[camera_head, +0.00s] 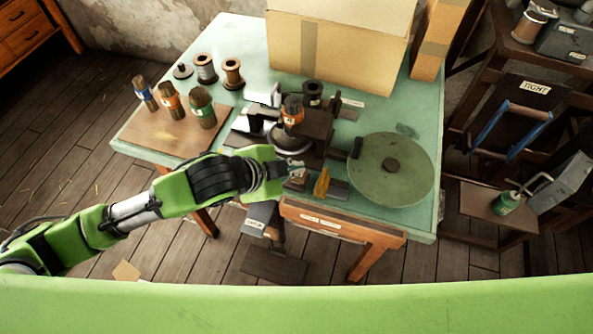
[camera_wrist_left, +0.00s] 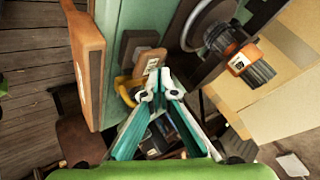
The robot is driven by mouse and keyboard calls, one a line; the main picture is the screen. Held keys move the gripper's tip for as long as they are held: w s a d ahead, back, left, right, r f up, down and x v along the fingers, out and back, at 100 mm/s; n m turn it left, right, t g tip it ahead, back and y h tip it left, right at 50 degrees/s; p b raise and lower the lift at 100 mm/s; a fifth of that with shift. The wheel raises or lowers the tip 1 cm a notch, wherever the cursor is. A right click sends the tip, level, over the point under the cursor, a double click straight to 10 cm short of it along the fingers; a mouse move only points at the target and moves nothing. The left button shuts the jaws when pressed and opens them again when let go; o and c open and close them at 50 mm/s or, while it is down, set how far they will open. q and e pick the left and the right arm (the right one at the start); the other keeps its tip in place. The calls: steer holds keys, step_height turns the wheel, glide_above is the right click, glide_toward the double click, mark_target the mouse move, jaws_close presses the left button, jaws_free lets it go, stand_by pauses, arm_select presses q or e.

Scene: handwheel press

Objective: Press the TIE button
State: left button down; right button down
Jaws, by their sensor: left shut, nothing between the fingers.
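My left gripper (camera_head: 297,174) reaches in from the left and is at the front of the green table, just before the press. Its fingers are shut and empty; in the left wrist view the fingertips (camera_wrist_left: 157,90) meet beside a tan labelled block (camera_wrist_left: 151,61) and a yellow part (camera_wrist_left: 126,90). The yellow part (camera_head: 321,183) also shows just right of the gripper in the head view. I cannot tell whether the fingertips touch the block. The press (camera_head: 313,127) stands behind the gripper, with an orange-banded brush-like piece (camera_head: 292,112) on it. I cannot read a TIE label in either view.
A large green wheel (camera_head: 385,178) lies to the right of the press. Several brush-like bundles (camera_head: 202,108) stand on a brown board (camera_head: 150,136) at the left. A big cardboard box (camera_head: 340,48) stands behind. A wooden drawer front (camera_head: 342,227) juts out below the table edge.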

arm_select(q)
steer(key=shift+f+b, duration=0.4)
steer(key=shift+f, duration=0.55)
stand_by(0.8)
steer(key=shift+r, duration=0.1)
steer(key=shift+r+p, duration=1.25)
steer(key=shift+p, duration=0.25)
step_height(320, 180, up, 5)
steer(key=p, duration=0.5)
steer(key=shift+r+p, duration=0.1)
steer(key=shift+p, duration=0.3)
